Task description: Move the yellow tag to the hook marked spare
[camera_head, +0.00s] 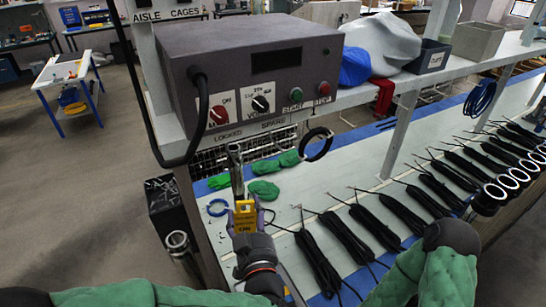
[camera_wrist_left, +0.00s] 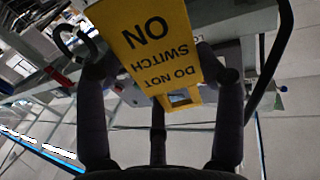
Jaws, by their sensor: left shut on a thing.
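The yellow tag (camera_head: 245,214) is upright in my left gripper (camera_head: 246,222), in front of the bench and below the control box. In the left wrist view the tag (camera_wrist_left: 150,45), printed DO NOT SWITCH ON, sits between the two dark fingers (camera_wrist_left: 160,95). The LOCKED (camera_head: 228,134) and SPARE (camera_head: 273,123) labels are on the shelf edge under the box. A grey metal piece (camera_head: 236,168) stands or hangs below LOCKED, just above the tag; I cannot tell whether they touch. No hook below SPARE can be clearly made out. My right gripper is out of view.
The control box (camera_head: 255,75) with knobs and buttons stands on the shelf. A black ring (camera_head: 316,145) is right of SPARE.

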